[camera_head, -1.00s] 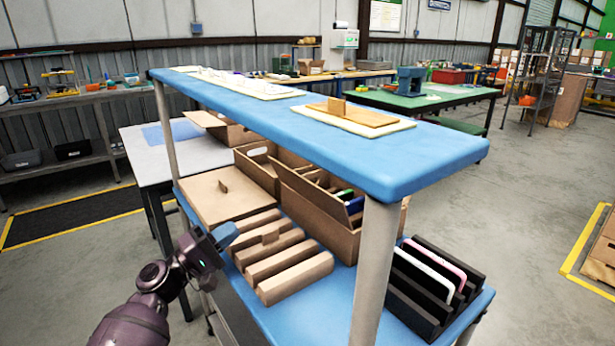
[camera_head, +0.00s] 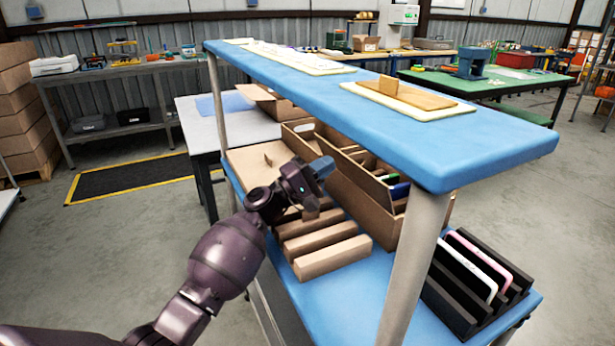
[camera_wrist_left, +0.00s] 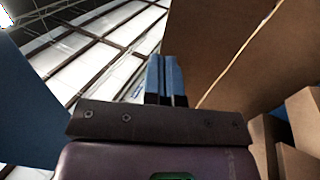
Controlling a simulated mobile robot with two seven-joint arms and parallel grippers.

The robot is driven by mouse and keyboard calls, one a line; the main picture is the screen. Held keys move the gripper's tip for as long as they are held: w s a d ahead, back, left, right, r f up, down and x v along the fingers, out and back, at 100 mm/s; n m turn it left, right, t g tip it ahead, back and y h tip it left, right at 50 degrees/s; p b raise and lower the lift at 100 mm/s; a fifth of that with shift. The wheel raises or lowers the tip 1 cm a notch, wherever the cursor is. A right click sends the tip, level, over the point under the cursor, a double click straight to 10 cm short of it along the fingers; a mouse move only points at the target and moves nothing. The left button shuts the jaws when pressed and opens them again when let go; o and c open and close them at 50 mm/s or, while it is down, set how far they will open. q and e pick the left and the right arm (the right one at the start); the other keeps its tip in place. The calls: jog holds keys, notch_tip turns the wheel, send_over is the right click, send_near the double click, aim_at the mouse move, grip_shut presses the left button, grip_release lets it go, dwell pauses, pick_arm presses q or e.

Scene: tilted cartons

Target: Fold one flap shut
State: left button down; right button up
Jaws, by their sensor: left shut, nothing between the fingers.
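A long brown carton (camera_head: 365,200), with dividers and several coloured items inside, stands on the lower blue shelf under the raised blue top. Its upper edge is open. Another open brown carton (camera_head: 298,130) is behind it to the left. My left gripper (camera_head: 322,167), with blue fingertips, is shut and empty beside the near carton's left end; I cannot tell whether it touches. Which flap that is cannot be told. My right gripper is not in view.
Several long cardboard blocks (camera_head: 330,258) lie in front of the carton. A flat cardboard piece (camera_head: 243,158) lies to the left. A grey post (camera_head: 410,265) and the raised blue top (camera_head: 400,120) bound the space. A black rack (camera_head: 470,280) holds panels at right.

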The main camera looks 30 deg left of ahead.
pick_arm(q)
jog(key=shift+x, duration=1.2)
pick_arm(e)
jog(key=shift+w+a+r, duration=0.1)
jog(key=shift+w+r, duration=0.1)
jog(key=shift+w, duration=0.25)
